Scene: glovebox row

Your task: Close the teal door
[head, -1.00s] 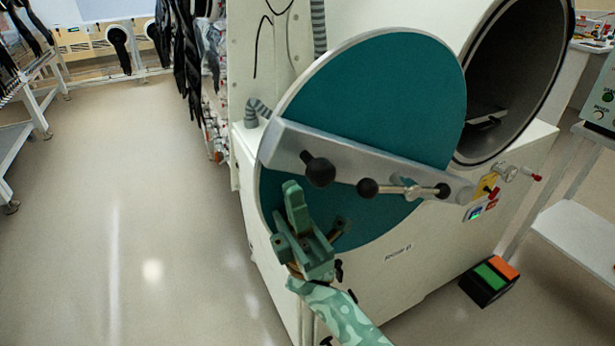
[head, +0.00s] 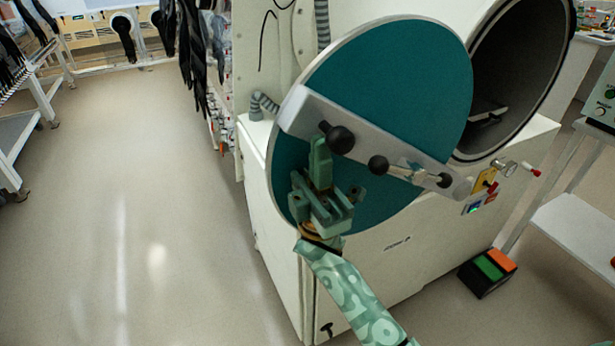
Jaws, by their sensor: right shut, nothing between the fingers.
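The round teal door (head: 405,75) stands swung open to the left of the dark round chamber opening (head: 512,75). A grey bar (head: 300,113) crosses its face, with a black knob (head: 340,139) near the bar's left part and a handle with black ball ends (head: 412,172) to the right. My right gripper (head: 320,150) is shut and empty. Its fingertips are in front of the door, just left of the black knob and by the bar; I cannot tell whether they touch. My left gripper is not in view.
The white glovebox cabinet (head: 400,270) stands below the door. A pedal box with green and orange tops (head: 488,272) is on the floor at right. A white bench (head: 575,230) stands further right. Open floor (head: 150,200) lies to the left.

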